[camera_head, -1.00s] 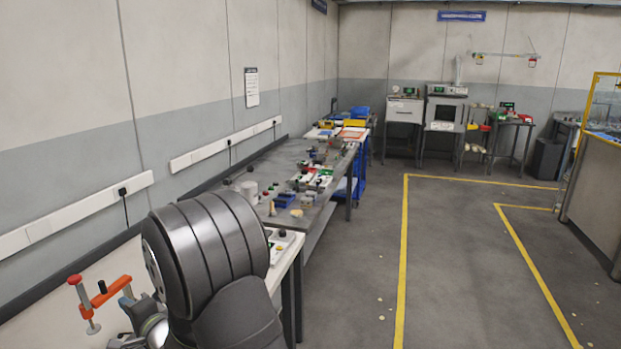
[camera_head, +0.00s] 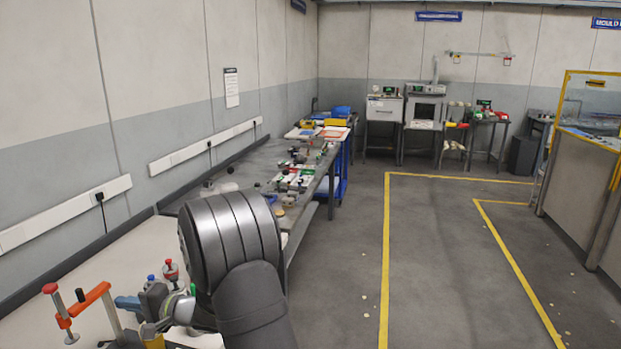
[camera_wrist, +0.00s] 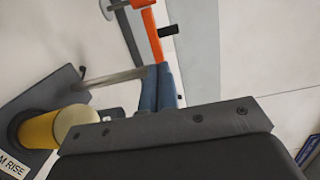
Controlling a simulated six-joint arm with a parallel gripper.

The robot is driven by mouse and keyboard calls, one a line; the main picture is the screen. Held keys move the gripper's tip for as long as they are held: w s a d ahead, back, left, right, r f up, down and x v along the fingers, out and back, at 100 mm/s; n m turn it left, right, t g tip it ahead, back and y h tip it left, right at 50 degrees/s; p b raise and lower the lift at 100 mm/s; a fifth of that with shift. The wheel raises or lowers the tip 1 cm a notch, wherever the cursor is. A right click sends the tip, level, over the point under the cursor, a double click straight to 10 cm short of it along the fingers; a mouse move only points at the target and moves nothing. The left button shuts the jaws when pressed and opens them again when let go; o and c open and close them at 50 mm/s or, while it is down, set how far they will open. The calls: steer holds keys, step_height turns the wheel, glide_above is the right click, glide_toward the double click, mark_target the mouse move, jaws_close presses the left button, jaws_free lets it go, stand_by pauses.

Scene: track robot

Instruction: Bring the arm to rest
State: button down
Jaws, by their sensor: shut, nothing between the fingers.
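My gripper (camera_head: 117,302) is low at the left in the head view, beside my large dark grey arm joint. In the wrist view its two blue-grey fingers (camera_wrist: 158,70) lie together, shut, with nothing between them. An orange clamp (camera_head: 88,299) with a red knob stands just left of the fingertips in the head view. In the wrist view the orange clamp (camera_wrist: 152,32) shows directly beyond the tips. I cannot tell the gap between them. My arm hides part of the bench behind it.
A pale bench (camera_head: 45,290) runs along the left wall. A yellow cylinder (camera_wrist: 40,130) stands left of my gripper in the wrist view. A farther grey bench (camera_head: 262,160) carries several small parts. Open floor (camera_head: 430,260) with yellow lines lies to the right.

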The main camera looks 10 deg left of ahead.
steer(key=shift+w+d+n+g+h, duration=0.2)
steer(key=shift+w+n+g+h, duration=0.2)
steer(key=shift+w+n+g, duration=1)
steer(key=shift+s+m+g, duration=0.2)
steer(key=shift+m+g, duration=0.1)
steer(key=shift+g, duration=0.1)
